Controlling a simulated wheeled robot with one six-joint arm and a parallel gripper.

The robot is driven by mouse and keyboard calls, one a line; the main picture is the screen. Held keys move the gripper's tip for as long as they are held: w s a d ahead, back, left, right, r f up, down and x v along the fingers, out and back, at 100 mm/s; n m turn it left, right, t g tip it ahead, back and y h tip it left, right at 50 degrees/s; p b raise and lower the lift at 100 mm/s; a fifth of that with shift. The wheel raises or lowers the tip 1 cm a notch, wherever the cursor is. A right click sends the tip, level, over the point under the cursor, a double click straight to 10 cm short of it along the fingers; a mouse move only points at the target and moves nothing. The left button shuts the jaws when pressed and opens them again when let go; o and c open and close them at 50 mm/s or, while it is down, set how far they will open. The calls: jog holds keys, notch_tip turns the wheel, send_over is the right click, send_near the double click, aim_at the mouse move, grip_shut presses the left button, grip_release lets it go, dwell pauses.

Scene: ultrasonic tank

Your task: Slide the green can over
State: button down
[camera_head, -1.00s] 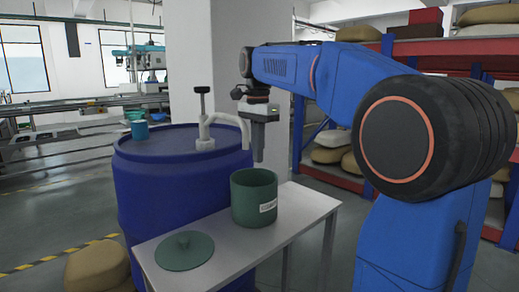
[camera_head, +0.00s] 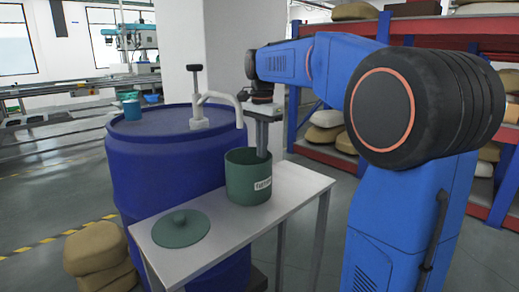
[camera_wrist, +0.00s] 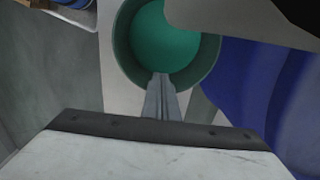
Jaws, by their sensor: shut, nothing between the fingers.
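The green can (camera_head: 243,180) stands upright and open-topped on a narrow grey table, with a white label on its side. In the wrist view the can (camera_wrist: 123,45) shows from above, its inside lighter green. My gripper (camera_head: 262,154) points down at the can's far right rim, its fingers together and empty. In the wrist view the fingertips of my gripper (camera_wrist: 160,78) overlap the can's near rim. I cannot tell whether they touch it or are just inside or outside it.
Stacked sacks (camera_head: 98,255) lie on the floor at left.

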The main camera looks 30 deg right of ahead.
jog(key=w+d, duration=0.2)
jog(key=d, duration=0.6)
jog(key=w+d, duration=0.3)
jog(key=d, duration=0.6)
jog(key=shift+w+d, duration=0.2)
jog(key=shift+d, duration=0.05)
jog(key=shift+a, duration=0.1)
